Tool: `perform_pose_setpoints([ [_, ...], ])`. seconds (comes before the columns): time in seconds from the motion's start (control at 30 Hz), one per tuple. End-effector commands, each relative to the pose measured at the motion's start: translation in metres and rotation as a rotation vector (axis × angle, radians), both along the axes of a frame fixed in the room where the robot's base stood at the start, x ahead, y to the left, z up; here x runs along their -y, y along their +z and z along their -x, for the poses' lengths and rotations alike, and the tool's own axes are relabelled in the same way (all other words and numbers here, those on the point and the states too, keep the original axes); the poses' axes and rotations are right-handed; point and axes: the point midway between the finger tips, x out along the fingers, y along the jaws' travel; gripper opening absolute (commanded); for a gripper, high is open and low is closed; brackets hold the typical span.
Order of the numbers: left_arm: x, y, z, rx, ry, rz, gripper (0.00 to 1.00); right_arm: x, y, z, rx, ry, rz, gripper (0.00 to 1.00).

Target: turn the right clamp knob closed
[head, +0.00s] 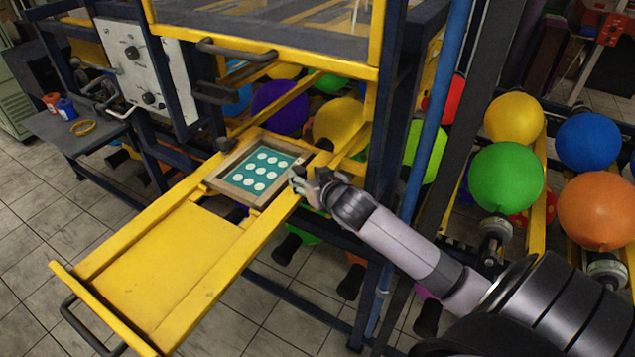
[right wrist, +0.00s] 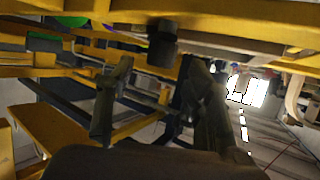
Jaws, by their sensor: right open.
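The printing frame (head: 284,147) is wooden with a teal, white-dotted screen and sits on the yellow slide rails in the head view. My right gripper (head: 300,184) is at the frame's right side, by the right rail. In the right wrist view, a dark cylindrical knob (right wrist: 162,44) stands out from a yellow beam. The open fingers of my right gripper (right wrist: 160,85) are on either side of its line, with a visible gap between them. Contact with the knob is not visible. In the head view the gripper hides this spot. My left gripper is not in view.
A yellow tray (head: 170,265) with a dark handle extends to the front left. A blue upright post (head: 425,140) stands close to my right forearm. Balloons on holders, including a green one (head: 506,177), are at the right. A side table (head: 75,135) holds small cups.

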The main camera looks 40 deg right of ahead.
Motion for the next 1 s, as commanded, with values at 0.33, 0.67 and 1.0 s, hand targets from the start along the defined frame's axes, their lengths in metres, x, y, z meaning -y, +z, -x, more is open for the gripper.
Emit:
perform_pose_setpoints([
  [0.33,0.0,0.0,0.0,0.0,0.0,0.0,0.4,-0.011,0.023,0.054,0.0,0.001,0.0,0.48],
  [0.67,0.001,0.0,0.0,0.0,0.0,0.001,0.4,-0.012,0.028,0.066,0.0,-0.001,0.0,0.48],
  [1.0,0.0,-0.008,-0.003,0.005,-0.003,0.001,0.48,-0.013,-0.018,0.072,-0.078,-0.004,0.003,0.48],
])
